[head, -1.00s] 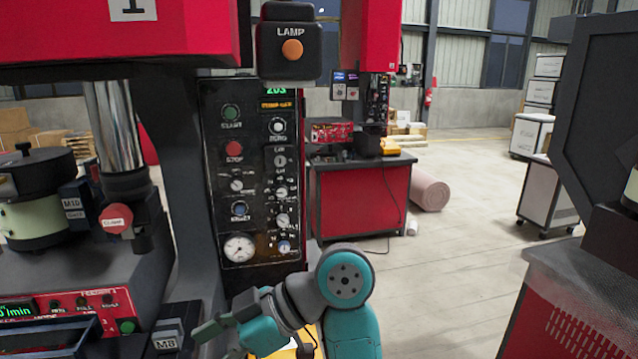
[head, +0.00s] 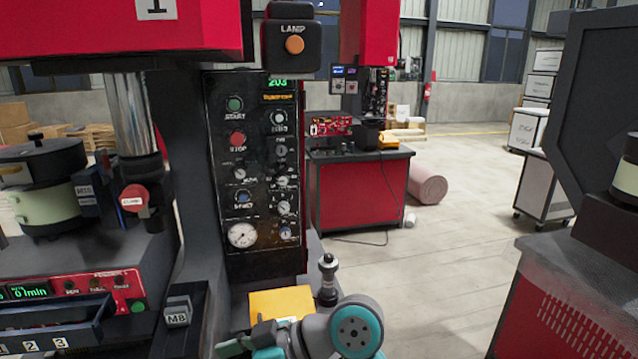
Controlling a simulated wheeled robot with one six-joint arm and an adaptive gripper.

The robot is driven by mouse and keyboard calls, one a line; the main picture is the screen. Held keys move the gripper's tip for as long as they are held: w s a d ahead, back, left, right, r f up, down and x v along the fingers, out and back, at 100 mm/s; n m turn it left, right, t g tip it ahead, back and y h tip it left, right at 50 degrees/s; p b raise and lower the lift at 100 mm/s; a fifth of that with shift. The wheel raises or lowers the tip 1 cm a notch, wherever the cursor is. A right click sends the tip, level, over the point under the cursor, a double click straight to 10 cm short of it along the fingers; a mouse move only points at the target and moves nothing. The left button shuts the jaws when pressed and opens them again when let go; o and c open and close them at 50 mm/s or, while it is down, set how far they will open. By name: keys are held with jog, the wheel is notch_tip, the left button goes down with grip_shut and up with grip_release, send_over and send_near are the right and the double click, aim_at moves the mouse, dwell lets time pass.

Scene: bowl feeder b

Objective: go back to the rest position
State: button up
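My arm, with teal and grey joints, shows at the bottom middle of the head view, in front of the press. Its grey far end, which seems to be my gripper (head: 234,347), is small and partly cut off by the bottom edge. Its fingers cannot be made out, so I cannot tell whether it is open or shut. I see nothing held there.
A control panel (head: 252,170) stands close ahead. A bowl feeder (head: 45,205) is at the left, above a tray (head: 60,325). A yellow box (head: 280,304) is behind my arm. A red cabinet (head: 358,192) stands farther back. Open floor (head: 450,260) lies right of centre.

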jog(key=s+d+f+m+t+h, duration=0.35)
jog(key=d+f+m+t, duration=0.45)
jog(key=f, duration=0.5)
jog(key=s+d+f+m+t+h, duration=0.2)
jog(key=s+d+f+m+t, duration=0.3)
jog(key=d+f, duration=0.65)
jog(key=s+d+f+m+h, duration=0.3)
jog(key=s+d+f, duration=0.1)
jog(key=s+d, duration=0.25)
jog(key=s+d+r+t+h, duration=0.1)
jog(key=s+d+r+h, duration=0.1)
jog(key=s, duration=0.7)
jog(key=s+d+r+t+h, duration=0.1)
jog(key=s+d+r, duration=0.4)
jog(key=s, duration=0.5)
notch_tip(320, 180, up, 2)
jog(key=shift+s+d+m+h, duration=0.25)
jog(key=shift+m+h, duration=0.15)
jog(key=shift+h, duration=0.35)
